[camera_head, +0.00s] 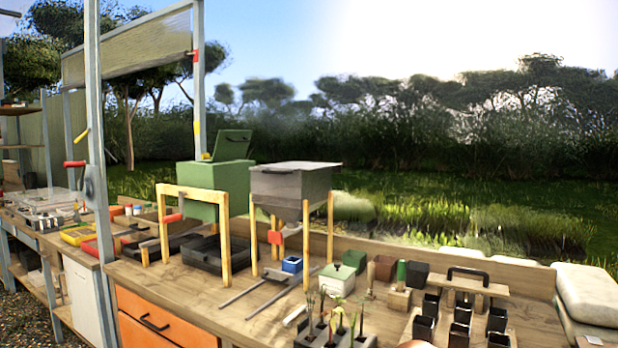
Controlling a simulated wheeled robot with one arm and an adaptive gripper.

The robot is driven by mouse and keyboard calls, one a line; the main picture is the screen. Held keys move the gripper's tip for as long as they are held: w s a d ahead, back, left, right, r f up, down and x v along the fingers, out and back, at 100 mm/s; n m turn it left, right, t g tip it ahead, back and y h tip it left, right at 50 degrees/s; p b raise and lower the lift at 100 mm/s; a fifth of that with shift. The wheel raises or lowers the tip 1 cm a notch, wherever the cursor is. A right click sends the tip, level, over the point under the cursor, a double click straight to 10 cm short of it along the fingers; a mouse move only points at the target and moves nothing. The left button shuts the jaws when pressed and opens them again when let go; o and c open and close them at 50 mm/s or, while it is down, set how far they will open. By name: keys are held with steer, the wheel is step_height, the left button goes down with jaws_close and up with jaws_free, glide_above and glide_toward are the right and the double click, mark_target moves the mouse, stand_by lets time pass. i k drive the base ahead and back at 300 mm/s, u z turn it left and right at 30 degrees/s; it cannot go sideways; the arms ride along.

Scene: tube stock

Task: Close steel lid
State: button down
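A grey steel hopper (300,198) stands on wooden legs at the back of the workbench, left of centre. Its steel lid (305,167) is a flat grey plate with a dark handle near its left front. The lid lies about level over the top of the hopper. I see no clear gap under it, but I cannot tell whether it is fully shut. My gripper is not in view.
A green bin (215,180) with a raised green lid (232,145) stands behind left. A wooden frame (193,192) stands over black trays in front of it. Small boxes, seedlings and black pots (498,320) crowd the right of the bench. A metal post (97,130) rises at left.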

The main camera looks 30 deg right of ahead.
mark_target(290, 170)
steer(key=z, duration=0.2)
steer(key=k, duration=0.3)
steer(key=u, duration=1.25)
steer(key=i, duration=1.25)
steer(key=z, duration=0.55)
